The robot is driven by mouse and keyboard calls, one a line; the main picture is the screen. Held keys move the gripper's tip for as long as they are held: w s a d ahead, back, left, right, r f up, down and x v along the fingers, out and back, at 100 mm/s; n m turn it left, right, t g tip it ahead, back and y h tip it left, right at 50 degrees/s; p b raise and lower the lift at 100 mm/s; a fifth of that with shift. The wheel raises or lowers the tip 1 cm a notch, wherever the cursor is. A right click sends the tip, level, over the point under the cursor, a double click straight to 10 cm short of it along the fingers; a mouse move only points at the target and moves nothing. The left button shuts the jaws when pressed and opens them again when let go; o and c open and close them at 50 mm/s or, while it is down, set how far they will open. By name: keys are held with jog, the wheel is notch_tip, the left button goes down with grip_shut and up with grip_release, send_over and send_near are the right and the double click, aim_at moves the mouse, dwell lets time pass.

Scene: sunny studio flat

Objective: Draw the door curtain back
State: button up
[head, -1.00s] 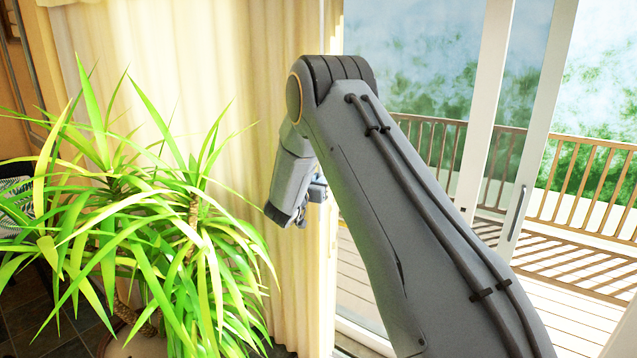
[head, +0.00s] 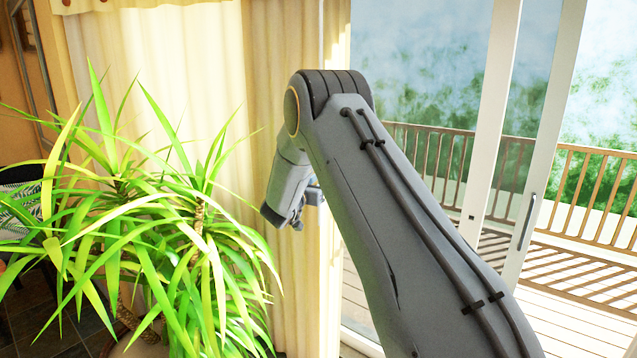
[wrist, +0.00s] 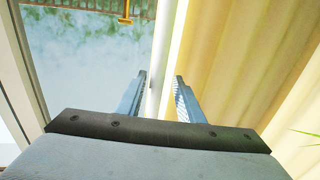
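The door curtain (head: 225,75) is cream, hangs in vertical folds and covers the left part of the glass door. Its right edge falls beside bare glass. My gripper (head: 312,194) is in front of the curtain close to that edge, partly hidden by my own arm. In the wrist view my gripper (wrist: 160,75) has its two fingers apart. The curtain (wrist: 235,65) fills the right side there, and its pale edge runs up between the fingertips. I cannot tell whether a finger touches the cloth.
A spiky potted plant (head: 150,225) stands at the left, in front of the curtain, its leaves reaching close below my gripper. The glass door's white frame (head: 490,130) and handle (head: 527,222) are at the right. A wooden deck with a railing (head: 590,190) lies beyond.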

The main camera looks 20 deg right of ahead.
jog(key=b+v, duration=0.2)
jog(key=v, duration=0.6)
jog(key=shift+b, duration=0.35)
